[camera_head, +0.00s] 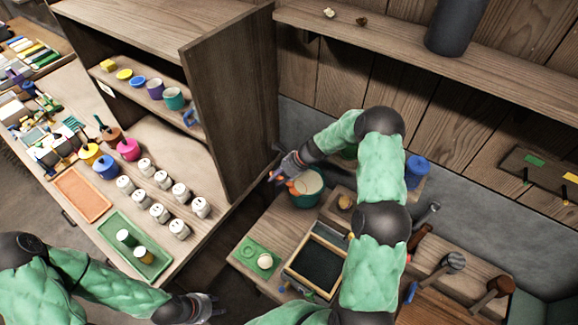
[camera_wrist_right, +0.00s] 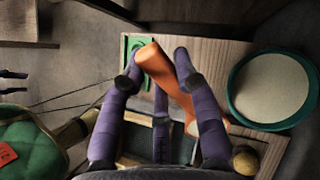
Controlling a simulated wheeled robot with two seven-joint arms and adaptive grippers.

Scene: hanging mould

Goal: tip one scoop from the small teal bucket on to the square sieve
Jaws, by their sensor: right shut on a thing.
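The small teal bucket (camera_head: 308,200) stands near the back edge of the right-hand bench, full of pale powder. It also shows at the right of the wrist view (camera_wrist_right: 236,100). My right gripper (camera_head: 283,170) is shut on an orange scoop (camera_wrist_right: 168,75), beside the bucket's left rim in the head view. Its fingers cover part of the scoop, and I cannot tell whether it holds powder. The square sieve (camera_head: 328,241), a wooden frame with dark mesh, lies nearer than the bucket. My left gripper (camera_head: 205,307) is low at bottom left, away from both; its finger opening is unclear.
A green plate (camera_head: 248,248) with a pale ball (camera_head: 265,261) lies left of the sieve. My right arm partly covers the bench. Brushes and mallets (camera_head: 452,262) lie at right. White jars (camera_head: 160,212) and a green tray (camera_head: 132,262) stand on the left bench, beyond a gap.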

